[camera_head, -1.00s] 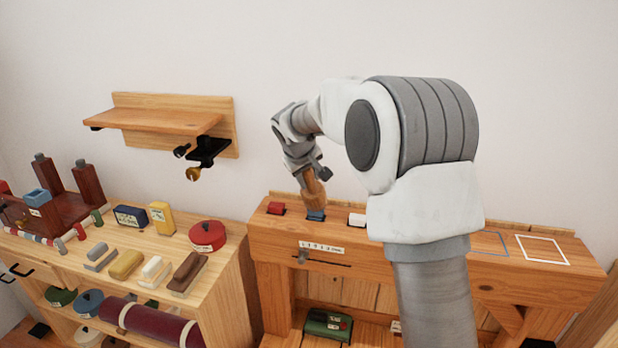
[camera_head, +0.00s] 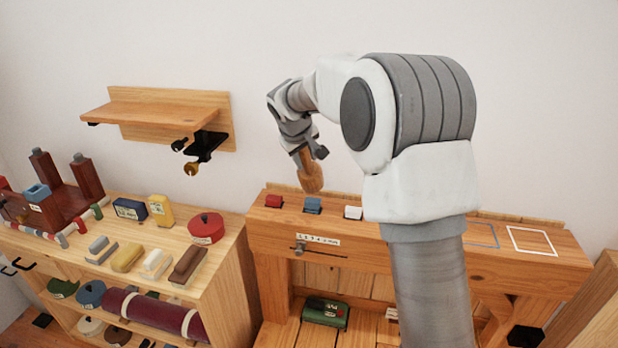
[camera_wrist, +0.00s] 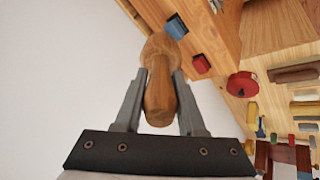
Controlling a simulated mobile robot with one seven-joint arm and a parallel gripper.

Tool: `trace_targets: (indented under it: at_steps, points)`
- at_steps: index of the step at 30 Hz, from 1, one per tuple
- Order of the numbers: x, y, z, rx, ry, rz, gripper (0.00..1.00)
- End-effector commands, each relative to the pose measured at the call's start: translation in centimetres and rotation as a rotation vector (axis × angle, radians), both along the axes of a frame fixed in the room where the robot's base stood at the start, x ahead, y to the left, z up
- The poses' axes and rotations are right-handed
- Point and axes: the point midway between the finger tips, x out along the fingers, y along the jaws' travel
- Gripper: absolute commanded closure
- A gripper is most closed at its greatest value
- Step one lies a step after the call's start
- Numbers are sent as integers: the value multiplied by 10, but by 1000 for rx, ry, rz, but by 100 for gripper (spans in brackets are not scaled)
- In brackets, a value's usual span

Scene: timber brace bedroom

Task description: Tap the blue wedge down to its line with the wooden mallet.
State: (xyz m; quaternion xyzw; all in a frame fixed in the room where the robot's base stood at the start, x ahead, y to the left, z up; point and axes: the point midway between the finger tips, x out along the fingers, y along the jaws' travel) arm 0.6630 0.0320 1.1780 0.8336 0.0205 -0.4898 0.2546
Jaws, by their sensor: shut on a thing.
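My gripper (camera_head: 306,152) is shut on the wooden mallet (camera_head: 312,177), whose head hangs down just above the blue wedge. In the wrist view the mallet (camera_wrist: 160,85) lies between the two grey fingers of my gripper (camera_wrist: 159,97). The blue wedge (camera_head: 312,206) stands in the top of the wooden bench (camera_head: 400,245), between a red wedge (camera_head: 273,201) and a white wedge (camera_head: 353,212). There is a gap between mallet head and blue wedge in the head view. The blue wedge (camera_wrist: 176,27) also shows in the wrist view. I cannot make out its line.
A shelf unit (camera_head: 130,235) at left holds blocks, a red round tin (camera_head: 206,228) and a dark red rack (camera_head: 72,190). A wall shelf (camera_head: 165,118) with a black bracket is behind. Blue and white outlines mark the clear right end of the bench top.

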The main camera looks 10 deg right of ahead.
Motion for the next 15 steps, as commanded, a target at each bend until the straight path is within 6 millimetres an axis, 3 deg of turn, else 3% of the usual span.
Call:
trace_targets:
  at_steps: [15]
  points:
    - [13, -5, 9, 32, 80, -1, 100]
